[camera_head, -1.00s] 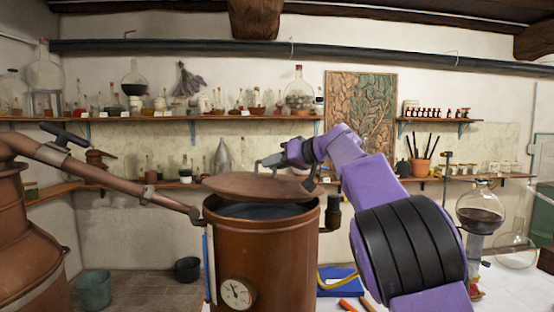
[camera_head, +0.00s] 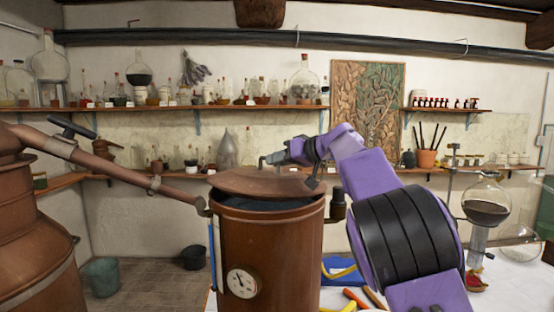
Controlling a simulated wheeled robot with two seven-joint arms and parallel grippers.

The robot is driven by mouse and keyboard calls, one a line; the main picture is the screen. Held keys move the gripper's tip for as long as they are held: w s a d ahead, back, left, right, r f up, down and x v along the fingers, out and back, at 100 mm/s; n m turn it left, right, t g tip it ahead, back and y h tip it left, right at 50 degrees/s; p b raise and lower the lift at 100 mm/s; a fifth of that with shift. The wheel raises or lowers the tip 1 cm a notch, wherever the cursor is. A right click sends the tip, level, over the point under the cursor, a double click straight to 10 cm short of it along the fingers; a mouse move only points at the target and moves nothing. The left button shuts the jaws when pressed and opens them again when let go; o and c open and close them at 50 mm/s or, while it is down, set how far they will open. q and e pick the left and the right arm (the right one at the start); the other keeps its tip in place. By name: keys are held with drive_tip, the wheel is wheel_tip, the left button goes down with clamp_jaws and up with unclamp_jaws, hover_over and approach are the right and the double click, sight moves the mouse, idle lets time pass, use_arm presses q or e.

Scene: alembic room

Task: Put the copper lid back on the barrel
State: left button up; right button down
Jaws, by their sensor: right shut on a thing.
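The copper barrel (camera_head: 282,262) stands upright in the middle, with a round dial on its front and a dark opening at the top. The copper lid (camera_head: 258,184) is a shallow disc just over the barrel's mouth. It sits slightly tilted, and a dark gap shows between it and the front rim. My right arm reaches in from the right. Whether the lid's far edge touches the rim cannot be told. My left gripper is out of view.
A copper pipe (camera_head: 115,172) runs from the still (camera_head: 32,240) at left to near the barrel's rim. A side fitting (camera_head: 337,206) juts from the barrel's right. A round flask (camera_head: 485,208) stands at right. Tools and a blue item (camera_head: 340,270) lie on the table.

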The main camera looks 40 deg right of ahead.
drive_tip(key=shift+s+r, duration=0.1)
drive_tip(key=shift+s, duration=0.05)
drive_tip(key=shift+a+f, duration=0.15)
drive_tip(key=shift+f, duration=0.65)
drive_tip(key=shift+f, duration=0.15)
idle(0.4)
drive_tip(key=c, duration=1)
unclamp_jaws()
drive_tip(key=shift+f, duration=0.15)
